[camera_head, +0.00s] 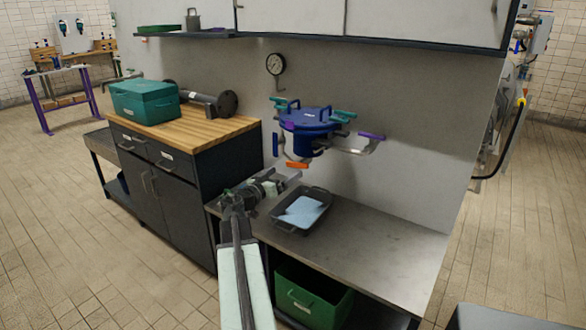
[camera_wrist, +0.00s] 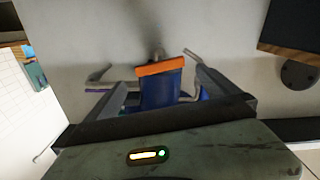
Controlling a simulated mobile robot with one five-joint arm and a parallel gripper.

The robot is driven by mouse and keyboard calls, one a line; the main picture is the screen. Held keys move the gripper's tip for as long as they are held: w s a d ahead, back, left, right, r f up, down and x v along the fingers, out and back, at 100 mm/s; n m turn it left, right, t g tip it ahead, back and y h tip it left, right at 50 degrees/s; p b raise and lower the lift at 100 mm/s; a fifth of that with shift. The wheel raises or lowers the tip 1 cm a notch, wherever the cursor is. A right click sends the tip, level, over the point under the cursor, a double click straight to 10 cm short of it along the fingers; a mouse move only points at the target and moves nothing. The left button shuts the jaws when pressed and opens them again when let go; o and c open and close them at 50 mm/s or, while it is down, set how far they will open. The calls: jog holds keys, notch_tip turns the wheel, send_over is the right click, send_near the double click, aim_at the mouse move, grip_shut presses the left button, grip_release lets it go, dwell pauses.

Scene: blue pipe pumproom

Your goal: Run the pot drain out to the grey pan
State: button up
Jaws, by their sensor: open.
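The blue pot (camera_head: 308,130) is fixed to the wall above the bench, with teal and purple levers around it. An orange lever (camera_head: 297,165) sits low under the pot, at its drain. In the wrist view the orange lever (camera_wrist: 160,66) lies crosswise in front of the blue pot (camera_wrist: 160,92), between my fingers in the picture. My gripper (camera_head: 291,180) is open and empty, just below and short of the lever; contact cannot be told. The grey pan (camera_head: 277,222) stands on the bench below, with a flat pale-blue patch inside.
The steel bench (camera_head: 385,258) is clear right of the pan. A green crate (camera_head: 335,303) sits beneath it. A wooden-topped cabinet (camera_head: 205,133) with a teal box (camera_head: 145,101) stands left. A purple-handled pipe (camera_head: 371,136) juts out right of the pot.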

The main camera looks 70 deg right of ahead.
aim_at(296, 165)
jog(key=x, duration=0.7)
jog(key=c, duration=1)
jog(key=shift+a, duration=0.15)
jog(key=shift+c, duration=0.5)
